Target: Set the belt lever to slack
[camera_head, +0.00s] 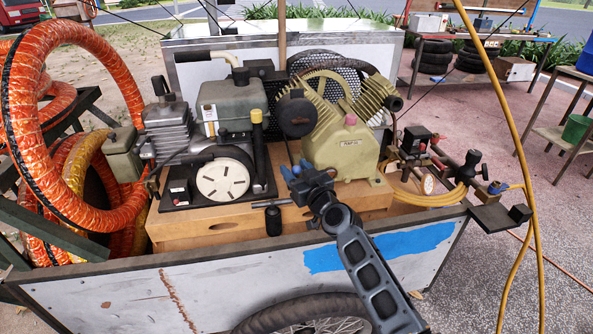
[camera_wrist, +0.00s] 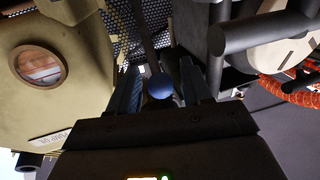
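A dark lever rod with a round blue knob (camera_wrist: 159,87) shows in the wrist view. I take it as the belt lever. My gripper (camera_wrist: 162,82) is open, with one finger on each side of the knob. Small dark gaps seem to lie between the knob and the fingers; contact is hard to judge. In the head view my gripper (camera_head: 301,172) is in front of the beige compressor pump (camera_head: 345,150), between it and the engine (camera_head: 232,105). The lever is mostly hidden there behind the gripper, and its setting cannot be read.
The engine's white round cover (camera_head: 223,180) and a black upright handle with a yellow top (camera_head: 257,118) stand left of my gripper. Hoses and valves crowd the right.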

